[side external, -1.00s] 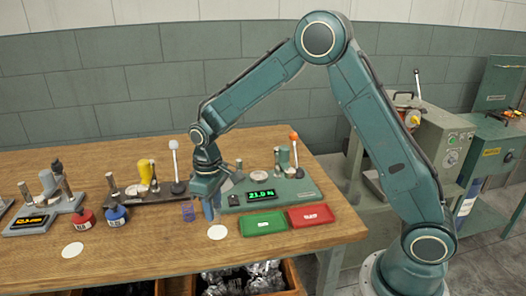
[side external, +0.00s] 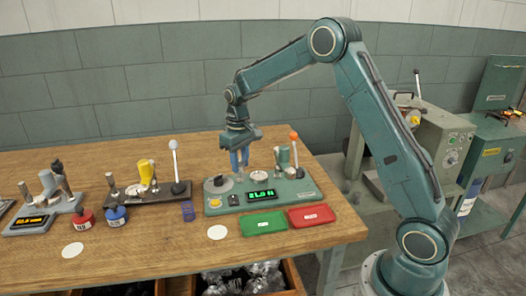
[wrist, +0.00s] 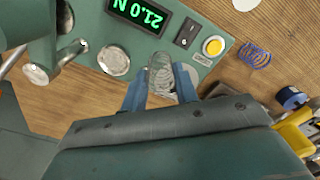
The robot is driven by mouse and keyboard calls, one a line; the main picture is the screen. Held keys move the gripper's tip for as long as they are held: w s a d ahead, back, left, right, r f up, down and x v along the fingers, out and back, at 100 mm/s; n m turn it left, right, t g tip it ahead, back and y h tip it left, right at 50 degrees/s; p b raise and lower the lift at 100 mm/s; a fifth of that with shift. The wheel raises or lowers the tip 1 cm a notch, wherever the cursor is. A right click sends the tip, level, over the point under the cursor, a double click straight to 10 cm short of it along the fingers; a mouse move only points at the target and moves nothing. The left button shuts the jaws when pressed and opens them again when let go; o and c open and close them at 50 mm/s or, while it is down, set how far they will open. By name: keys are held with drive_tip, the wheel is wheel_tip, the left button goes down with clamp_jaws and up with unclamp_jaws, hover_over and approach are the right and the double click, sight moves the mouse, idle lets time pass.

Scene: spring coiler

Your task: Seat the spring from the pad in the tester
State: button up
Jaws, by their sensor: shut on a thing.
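My gripper (side external: 240,158) is above the green tester (side external: 312,197), over its left half in the side external view. In the wrist view its blue fingers (wrist: 160,90) are shut on a pale, silvery spring (wrist: 161,72), held between the tips. The coil is too small to make out in the side external view. The tester has a lit green display (wrist: 140,12), a yellow button (wrist: 213,46) and a round silver plate (wrist: 114,60), which lies left of the held spring in the wrist view. A white round pad (wrist: 242,4) shows at the wrist view's top edge.
A blue spring (side external: 188,211) lies left of the tester. Green (side external: 264,221) and red (side external: 311,215) trays lie in front. The orange-knobbed lever (side external: 294,136) stands close right of my gripper. A dark-based device (side external: 150,192) with a white-knobbed lever stands left.

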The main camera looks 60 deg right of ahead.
drive_tip(key=d+r+m, duration=0.2)
drive_tip(key=d, duration=0.7)
drive_tip(key=shift+s, duration=0.4)
drive_tip(key=shift+f, duration=0.15)
drive_tip(key=shift+a+f, duration=0.1)
drive_tip(key=shift+f, duration=2.4)
drive_tip(key=shift+f, duration=0.65)
drive_tip(key=o, duration=1.1)
drive_tip(key=shift+o, duration=0.2)
